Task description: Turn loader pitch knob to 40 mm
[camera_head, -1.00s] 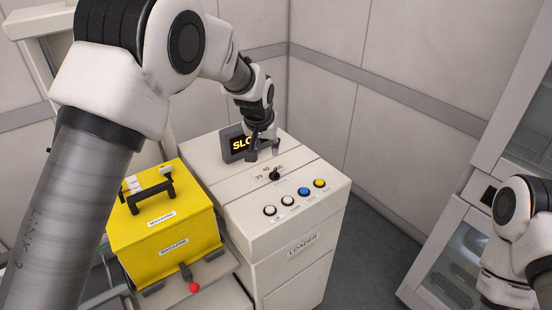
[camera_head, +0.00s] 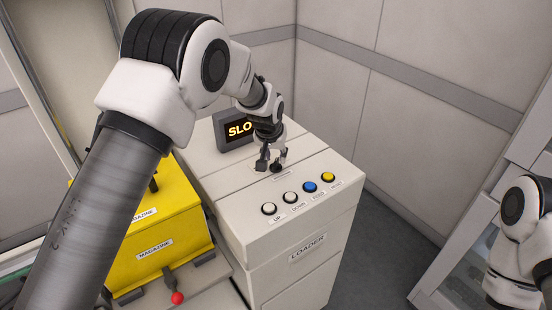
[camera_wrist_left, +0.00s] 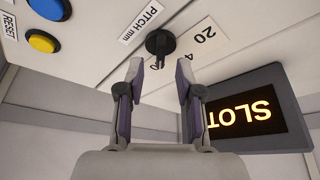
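The loader (camera_head: 290,225) is a white cabinet with a sloped top panel. Its black pitch knob (camera_head: 277,167) sits on that panel, partly covered by my left gripper (camera_head: 270,163). In the left wrist view the knob (camera_wrist_left: 160,42) is beside the "PITCH mm" label, with a "20" mark and part of a "4" near it. In this view my left gripper (camera_wrist_left: 160,68) is open, its two fingers apart and the knob just beyond the gap between their tips. I cannot tell whether they touch it, or which mark it points to. My right gripper is out of view.
A display (camera_head: 237,128) reading "SLO…" stands behind the knob. White, blue (camera_head: 310,187) and yellow buttons line the panel's front. A yellow magazine box (camera_head: 165,225) with a red-tipped lever (camera_head: 177,298) stands to the left. Floor (camera_head: 375,235) is clear to the right.

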